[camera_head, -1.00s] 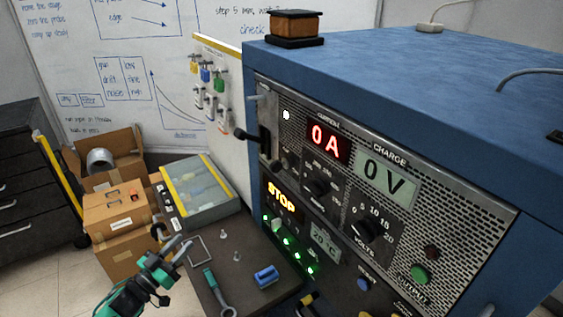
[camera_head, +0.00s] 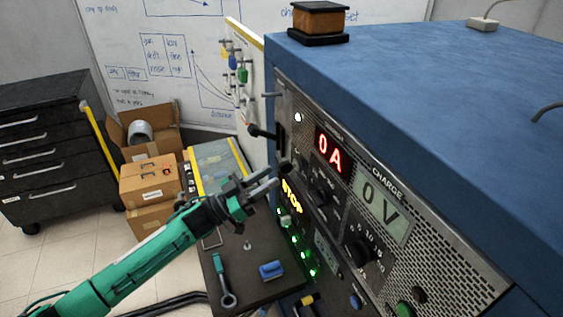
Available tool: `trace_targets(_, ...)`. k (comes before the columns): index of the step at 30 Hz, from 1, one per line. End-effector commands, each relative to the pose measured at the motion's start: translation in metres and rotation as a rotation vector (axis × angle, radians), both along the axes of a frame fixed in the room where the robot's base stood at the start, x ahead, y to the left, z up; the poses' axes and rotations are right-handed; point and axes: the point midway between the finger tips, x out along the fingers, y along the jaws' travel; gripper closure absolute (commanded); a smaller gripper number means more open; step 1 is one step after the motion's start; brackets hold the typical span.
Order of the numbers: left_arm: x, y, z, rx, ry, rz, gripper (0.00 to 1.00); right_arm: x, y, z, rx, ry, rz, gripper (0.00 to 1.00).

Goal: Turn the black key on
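The blue power cabinet (camera_head: 420,80) fills the right side, with a perforated grey front panel. A small dark part (camera_head: 286,167) at the panel's left, below the white lamp, may be the black key; its shape and turn are too small to tell. My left gripper (camera_head: 276,178) is in front of the panel's left edge, just above the lit STOP sign (camera_head: 292,196). Its two grey fingers point right, appear apart and hold nothing visible. Its tips are close to the dark part; I cannot tell if they touch. My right gripper is not in view.
A black-tipped lever (camera_head: 262,132) sticks out left of the panel, above my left gripper. The panel shows 0 A (camera_head: 330,150) and 0 V (camera_head: 382,208). A dark table (camera_head: 240,285) below carries a wrench and a blue block (camera_head: 271,270). Cardboard boxes (camera_head: 150,180) stand left.

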Motion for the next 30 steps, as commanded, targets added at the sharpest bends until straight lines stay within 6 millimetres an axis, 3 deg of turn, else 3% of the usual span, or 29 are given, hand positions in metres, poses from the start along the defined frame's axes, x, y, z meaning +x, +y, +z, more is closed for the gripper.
trace_targets(1,0.004,-0.009,0.009,-0.003,-0.001,-0.001,0.67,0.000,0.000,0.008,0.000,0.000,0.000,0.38)
trace_targets(9,0.015,-0.036,0.017,0.000,0.000,0.000,0.67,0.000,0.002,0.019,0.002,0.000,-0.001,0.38)
trace_targets(20,0.017,-0.039,0.017,0.000,0.000,0.001,0.67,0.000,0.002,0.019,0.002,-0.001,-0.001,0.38)
trace_targets(25,0.017,-0.039,0.017,0.000,0.000,0.001,1.00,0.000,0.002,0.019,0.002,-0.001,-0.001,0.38)
trace_targets(30,0.017,-0.039,0.017,0.001,-0.001,0.002,1.00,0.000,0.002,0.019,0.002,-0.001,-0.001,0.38)
